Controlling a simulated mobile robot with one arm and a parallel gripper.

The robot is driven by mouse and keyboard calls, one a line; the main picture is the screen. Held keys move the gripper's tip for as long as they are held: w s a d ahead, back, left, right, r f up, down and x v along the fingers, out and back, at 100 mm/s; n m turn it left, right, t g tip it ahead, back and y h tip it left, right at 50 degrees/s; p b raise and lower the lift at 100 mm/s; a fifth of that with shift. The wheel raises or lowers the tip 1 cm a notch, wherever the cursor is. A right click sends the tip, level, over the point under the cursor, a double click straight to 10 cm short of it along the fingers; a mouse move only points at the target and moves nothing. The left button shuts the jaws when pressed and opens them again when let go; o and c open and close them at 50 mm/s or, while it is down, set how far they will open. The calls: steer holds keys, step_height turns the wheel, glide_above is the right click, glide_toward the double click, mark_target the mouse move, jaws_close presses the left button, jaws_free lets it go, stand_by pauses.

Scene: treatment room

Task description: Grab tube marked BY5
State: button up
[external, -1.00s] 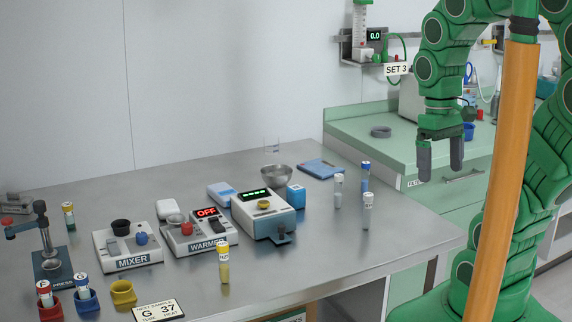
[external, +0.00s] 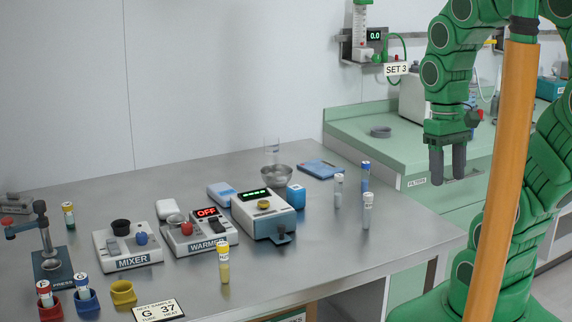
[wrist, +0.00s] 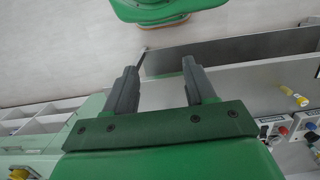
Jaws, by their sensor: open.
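Several capped tubes stand on the steel table in the external view; their small markings are too small to read, so I cannot tell which is BY5. A yellow-filled tube with a yellow cap (external: 224,266) stands at the front. Three pale or blue tubes stand at the right: one (external: 338,191), a bluer one (external: 365,178) and a front one (external: 368,211).
A mixer (external: 128,249), a warmer (external: 196,238), a white device with a green display (external: 262,216), a metal bowl (external: 282,178) and a press (external: 50,262) crowd the table. A yellow holder (external: 123,292) is empty. The table's right front (external: 320,255) is clear. A green counter (external: 415,150) stands behind.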

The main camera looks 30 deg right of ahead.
steer(key=w+a+r+m+g+y, duration=0.1)
steer(key=w+a+r+m+y, duration=0.15)
steer(key=w+m+y, duration=0.45)
steer(key=w+a+r+m+y, duration=0.2)
steer(key=w+a+m+y, duration=0.15)
steer(key=w, duration=0.55)
steer(key=w+d+f+m+t+y, duration=0.1)
steer(key=w+d+m+t+y, duration=0.6)
steer(key=w+d+m, duration=0.45)
steer(key=n, duration=0.2)
glide_toward(367, 211)
steer(key=w+a, duration=0.2)
steer(key=a, duration=0.1)
steer(key=shift+a, duration=0.1)
steer(key=shift+a+f, duration=0.1)
steer(key=shift+a, duration=0.25)
steer(key=shift+r+x, duration=0.1)
steer(key=shift+x, duration=1.7)
steer(key=shift+r+x, duration=0.15)
steer(key=shift+x, duration=1.6)
